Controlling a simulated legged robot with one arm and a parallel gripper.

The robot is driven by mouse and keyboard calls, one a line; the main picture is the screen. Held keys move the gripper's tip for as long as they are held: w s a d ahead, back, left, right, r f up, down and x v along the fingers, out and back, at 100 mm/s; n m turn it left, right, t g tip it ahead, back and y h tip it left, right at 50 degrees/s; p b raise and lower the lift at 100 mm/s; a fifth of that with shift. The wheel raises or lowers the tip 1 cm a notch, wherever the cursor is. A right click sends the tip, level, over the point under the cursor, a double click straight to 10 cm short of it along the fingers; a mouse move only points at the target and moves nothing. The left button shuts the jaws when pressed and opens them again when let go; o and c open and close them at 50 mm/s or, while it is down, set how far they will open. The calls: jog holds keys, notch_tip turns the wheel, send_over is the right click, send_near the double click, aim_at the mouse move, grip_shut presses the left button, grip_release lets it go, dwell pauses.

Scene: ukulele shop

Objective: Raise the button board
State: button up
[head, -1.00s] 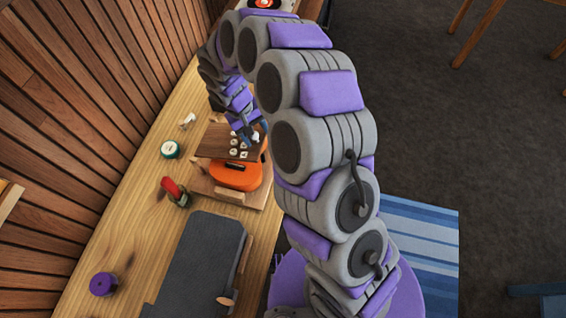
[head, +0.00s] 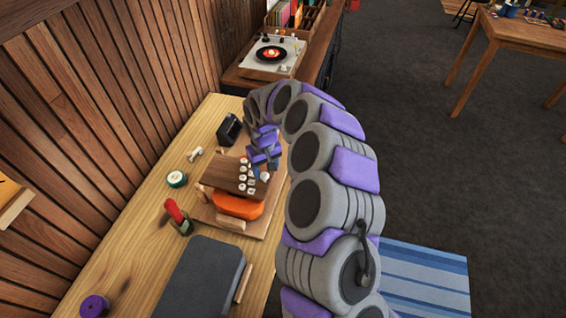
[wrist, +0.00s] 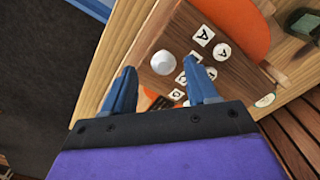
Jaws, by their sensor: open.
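The button board (head: 222,172) is a brown wooden panel with several white lettered buttons near its right edge. It lies over an orange body (head: 237,206) on a wooden base (head: 202,212). In the wrist view the board (wrist: 184,42) fills the middle, with white letter tiles and a round white knob (wrist: 163,62). My gripper (wrist: 161,88) is open, its two blue fingers apart, with the knob just beyond and between the tips in the picture. Contact cannot be told. In the head view my gripper (head: 263,170) is at the board's right edge, partly hidden by its own links.
A turntable (head: 271,56) stands behind.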

notch_tip(320, 180, up, 15)
jog(key=p, duration=0.2)
jog(key=s+d+r+b, duration=0.1)
jog(key=s+d+r, duration=0.1)
jog(key=s, duration=0.5)
jog(key=s+d+r+b, duration=0.2)
jog(key=s+r, duration=0.1)
jog(key=s, duration=0.3)
jog(key=shift+s+r+y+b, duration=0.2)
jog(key=shift+s+y+b, duration=0.1)
jog(key=shift+s, duration=0.05)
jog(key=shift+d, duration=0.1)
jog(key=s+d+m+g, duration=0.1)
jog(key=s+d, duration=0.4)
jog(key=s, duration=0.7)
jog(key=s+d+f+m, duration=0.1)
jog(key=s+d+m, duration=0.2)
jog(key=s, duration=1)
jog(key=d, duration=0.3)
jog(key=shift+s+f+m+g, duration=0.2)
jog(key=shift+f+m+g, duration=0.05)
jog(key=shift+m+g, duration=0.15)
jog(key=shift+s+d+f, duration=0.1)
jog(key=shift+s+f, duration=0.05)
jog(key=shift+s, duration=0.3)
jog(key=shift+c, duration=0.2)
